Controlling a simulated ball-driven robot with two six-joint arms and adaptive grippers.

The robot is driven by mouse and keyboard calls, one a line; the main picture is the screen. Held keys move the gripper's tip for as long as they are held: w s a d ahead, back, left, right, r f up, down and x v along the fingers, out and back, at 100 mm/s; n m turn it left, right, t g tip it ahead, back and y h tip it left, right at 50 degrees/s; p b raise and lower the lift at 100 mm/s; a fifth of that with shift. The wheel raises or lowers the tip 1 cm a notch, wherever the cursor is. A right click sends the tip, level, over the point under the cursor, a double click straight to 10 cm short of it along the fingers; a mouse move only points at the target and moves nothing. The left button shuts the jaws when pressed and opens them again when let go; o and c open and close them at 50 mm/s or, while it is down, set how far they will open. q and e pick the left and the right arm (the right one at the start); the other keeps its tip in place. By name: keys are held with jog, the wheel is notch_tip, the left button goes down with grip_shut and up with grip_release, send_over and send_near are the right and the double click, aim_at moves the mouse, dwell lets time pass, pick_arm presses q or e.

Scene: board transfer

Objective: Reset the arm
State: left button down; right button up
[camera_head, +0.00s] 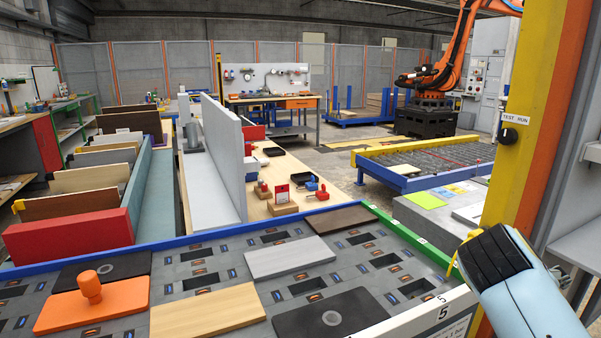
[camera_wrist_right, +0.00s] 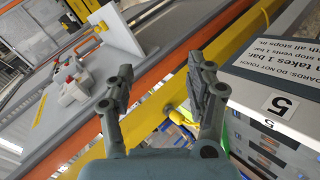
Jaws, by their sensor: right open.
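My right arm shows at the lower right of the head view, raised beside the yellow post; its fingers cannot be made out there. In the right wrist view my right gripper (camera_wrist_right: 160,72) has its two dark fingers spread apart with nothing between them. My left gripper is not in view. On the roller table (camera_head: 215,262) lie an orange board with a knob (camera_head: 115,305), a light wood board (camera_head: 207,312), a grey board (camera_head: 290,257), a dark brown board (camera_head: 340,218) and black boards with a round mark (camera_head: 335,318).
A yellow and orange post (camera_head: 522,130) with a test-run switch stands close to my right arm. A white panel marked 5 (camera_wrist_right: 280,104) is at the right in the wrist view. A rack of upright boards (camera_head: 85,190) stands at the left, beside a tall grey panel (camera_head: 222,150).

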jog(key=s+a+f+y, duration=0.2)
jog(key=s+a+y, duration=0.35)
jog(key=s, duration=0.65)
jog(key=s+a+f+y, duration=0.2)
jog(key=s+a+y, duration=0.3)
jog(key=s, duration=0.7)
notch_tip(320, 180, down, 32)
jog(key=s+d+g+h+b, duration=0.2)
jog(key=b, duration=0.4)
jog(key=s+d+f+g+b, duration=0.1)
jog(key=s+f+b, duration=0.2)
jog(key=s+f, duration=1.5)
jog(key=shift+f+b, duration=0.35)
jog(key=shift+f, duration=0.35)
